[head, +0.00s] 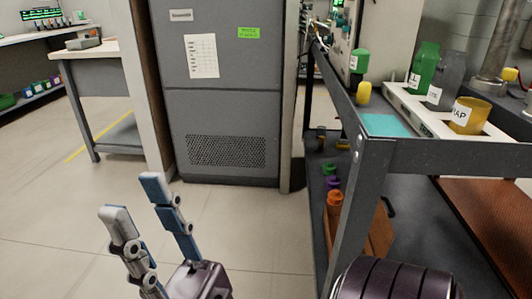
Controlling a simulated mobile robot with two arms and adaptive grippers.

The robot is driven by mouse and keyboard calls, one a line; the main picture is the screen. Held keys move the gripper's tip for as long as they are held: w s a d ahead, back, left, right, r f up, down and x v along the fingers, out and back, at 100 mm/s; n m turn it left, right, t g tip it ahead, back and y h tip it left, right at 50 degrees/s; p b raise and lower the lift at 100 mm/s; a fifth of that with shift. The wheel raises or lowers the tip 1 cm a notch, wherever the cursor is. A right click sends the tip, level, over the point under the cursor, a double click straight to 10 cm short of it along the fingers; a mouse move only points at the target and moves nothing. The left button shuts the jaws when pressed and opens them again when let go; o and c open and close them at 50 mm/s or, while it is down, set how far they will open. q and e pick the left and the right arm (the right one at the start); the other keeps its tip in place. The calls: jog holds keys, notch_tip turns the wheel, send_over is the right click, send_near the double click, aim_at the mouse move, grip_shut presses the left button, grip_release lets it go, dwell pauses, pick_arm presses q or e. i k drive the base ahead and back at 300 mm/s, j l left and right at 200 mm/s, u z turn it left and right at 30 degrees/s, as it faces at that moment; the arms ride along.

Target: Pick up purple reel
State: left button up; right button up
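A small purple reel (333,183) is on the lower level of the dark metal workbench, right of centre in the head view. It sits among other small coloured pieces, with a green one (329,169) just behind it and an orange one (334,201) in front. It is partly hidden by these.
The workbench's upper top holds a white tray (408,101) with green, grey and yellow labelled containers, and a teal pad (386,125). A bench leg (352,215) stands close to the reel. A grey cabinet (224,90) is behind. Floor between cabinet and gripper is clear.

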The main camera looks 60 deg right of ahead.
aim_at(332, 182)
jog(key=i+j+z, duration=0.15)
jog(key=i+z, duration=0.15)
jog(key=i, duration=0.25)
jog(key=i+j+z, duration=0.25)
jog(key=i, duration=0.25)
jog(key=i+l+z, duration=0.25)
jog(key=z, duration=0.15)
jog(key=i+z, duration=0.8)
jog(key=i+j+z, duration=0.2)
jog(key=i+z, duration=0.25)
jog(key=i+l+z, duration=0.25)
jog(key=i, duration=0.15)
jog(key=i+z, duration=0.25)
jog(key=i, duration=0.15)
